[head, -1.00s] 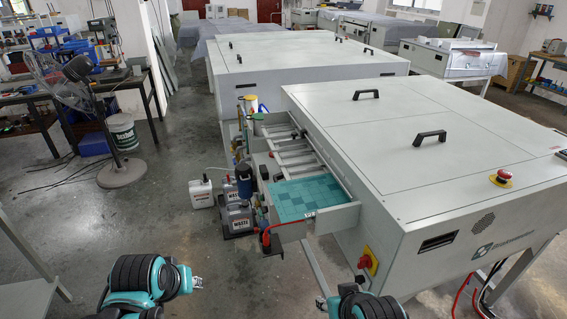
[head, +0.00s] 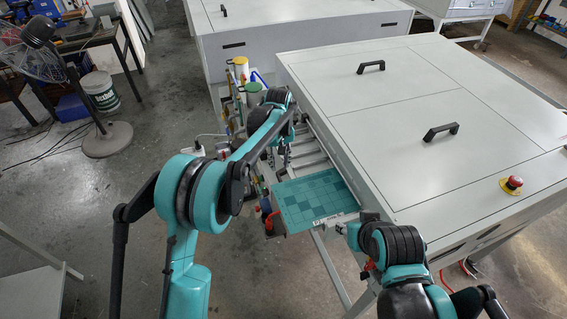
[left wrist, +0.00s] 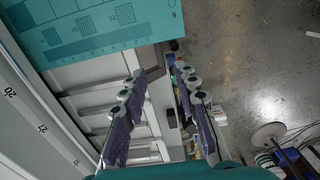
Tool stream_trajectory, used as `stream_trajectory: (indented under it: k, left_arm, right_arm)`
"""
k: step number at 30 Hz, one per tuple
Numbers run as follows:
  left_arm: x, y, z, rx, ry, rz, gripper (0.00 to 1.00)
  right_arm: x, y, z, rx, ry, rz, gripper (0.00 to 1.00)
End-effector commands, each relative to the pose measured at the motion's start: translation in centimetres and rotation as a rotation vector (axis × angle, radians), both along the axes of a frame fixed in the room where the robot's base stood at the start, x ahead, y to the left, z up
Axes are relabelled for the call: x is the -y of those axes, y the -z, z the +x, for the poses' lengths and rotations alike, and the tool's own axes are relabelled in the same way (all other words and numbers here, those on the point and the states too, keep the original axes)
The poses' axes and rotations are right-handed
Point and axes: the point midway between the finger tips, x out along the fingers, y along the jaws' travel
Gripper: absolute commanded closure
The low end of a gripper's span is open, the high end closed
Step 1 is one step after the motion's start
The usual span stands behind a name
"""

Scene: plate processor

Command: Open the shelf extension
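The shelf extension (head: 308,158) is a pale metal frame with cross bars on the left side of the front grey machine. A teal patterned plate (head: 312,198) lies on its near end; it also shows in the left wrist view (left wrist: 100,30). My left gripper is over the frame's far left side, its fingers mostly hidden by my arm in the head view. In the left wrist view its fingers (left wrist: 161,68) are apart, with the frame's outer edge close to the tips; I cannot tell contact. My right gripper (head: 342,229) is by the plate's near right corner, its opening unclear.
The front grey machine (head: 440,130) has black handles and a red emergency button (head: 511,185). Bottles and containers (head: 240,75) crowd beside the frame's far left. A black fan (head: 70,70) and white bucket (head: 101,92) stand at left. Floor between is clear.

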Motion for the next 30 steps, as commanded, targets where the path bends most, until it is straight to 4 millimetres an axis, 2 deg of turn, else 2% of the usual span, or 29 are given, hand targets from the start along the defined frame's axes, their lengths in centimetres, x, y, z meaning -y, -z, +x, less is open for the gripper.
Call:
stream_trajectory:
  k: [15,26,27,30]
  left_arm:
    - [0.1,7.2,0.1,-0.002,-0.001,0.0,0.7]
    - [0.1,7.9,0.0,-0.002,-0.001,0.0,0.7]
    - [0.1,7.9,0.0,-0.002,-0.001,0.0,0.75]
    - [0.1,7.9,0.0,-0.002,-0.001,0.0,1.0]
  right_arm:
    - [0.0,1.4,0.0,0.0,0.0,0.0,0.6]
    - [0.0,1.4,0.0,0.0,0.0,0.0,0.6]
    - [0.0,1.4,0.0,0.0,0.0,0.0,0.6]
    - [0.0,1.4,0.0,0.0,0.0,0.0,0.6]
